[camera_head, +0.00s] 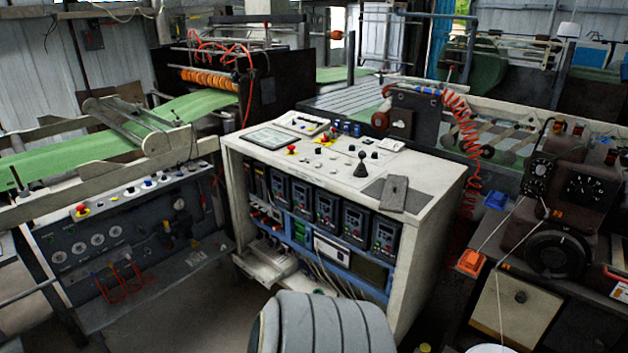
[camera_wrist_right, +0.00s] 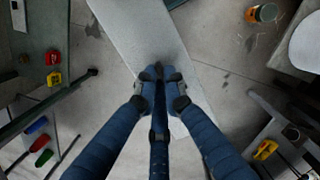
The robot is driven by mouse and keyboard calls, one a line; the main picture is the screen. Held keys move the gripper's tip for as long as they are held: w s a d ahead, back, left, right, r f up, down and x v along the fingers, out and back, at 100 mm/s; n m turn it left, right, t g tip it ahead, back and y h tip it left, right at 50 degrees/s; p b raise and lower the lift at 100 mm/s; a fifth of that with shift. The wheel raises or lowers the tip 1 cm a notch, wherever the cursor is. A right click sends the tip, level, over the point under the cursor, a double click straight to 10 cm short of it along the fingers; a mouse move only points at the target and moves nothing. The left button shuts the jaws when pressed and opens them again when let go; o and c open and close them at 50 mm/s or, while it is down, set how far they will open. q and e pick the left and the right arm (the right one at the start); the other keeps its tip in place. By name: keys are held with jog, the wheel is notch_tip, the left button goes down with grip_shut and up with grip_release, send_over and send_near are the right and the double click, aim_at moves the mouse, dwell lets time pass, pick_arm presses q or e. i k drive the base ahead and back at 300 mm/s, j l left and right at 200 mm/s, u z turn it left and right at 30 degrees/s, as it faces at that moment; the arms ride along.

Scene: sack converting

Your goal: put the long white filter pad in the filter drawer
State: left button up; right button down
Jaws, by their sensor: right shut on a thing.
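The long white filter pad (camera_wrist_right: 138,32) shows in the right wrist view as a pale flat strip running from the fingertips up past the top edge. My right gripper (camera_wrist_right: 160,76), with blue fingers, is shut on its near end. The far end of the pad is out of the picture. Neither the pad nor either gripper shows in the head view. I cannot make out the filter drawer for certain in either view.
A control cabinet (camera_head: 425,178) stands mid-picture in the head view, with a dark grey block on top. Machines with green web (camera_head: 85,148) stand left, a dark machine (camera_head: 558,253) right.

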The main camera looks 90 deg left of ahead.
aim_at(260, 268)
jog(key=k+j+u, duration=0.1)
jog(key=j+u, duration=0.6)
jog(key=u, duration=0.2)
jog(key=j+u, duration=0.7)
jog(key=u, duration=0.15)
jog(key=i+j+u, duration=0.2)
jog(key=u, duration=0.25)
jog(key=j, duration=0.1)
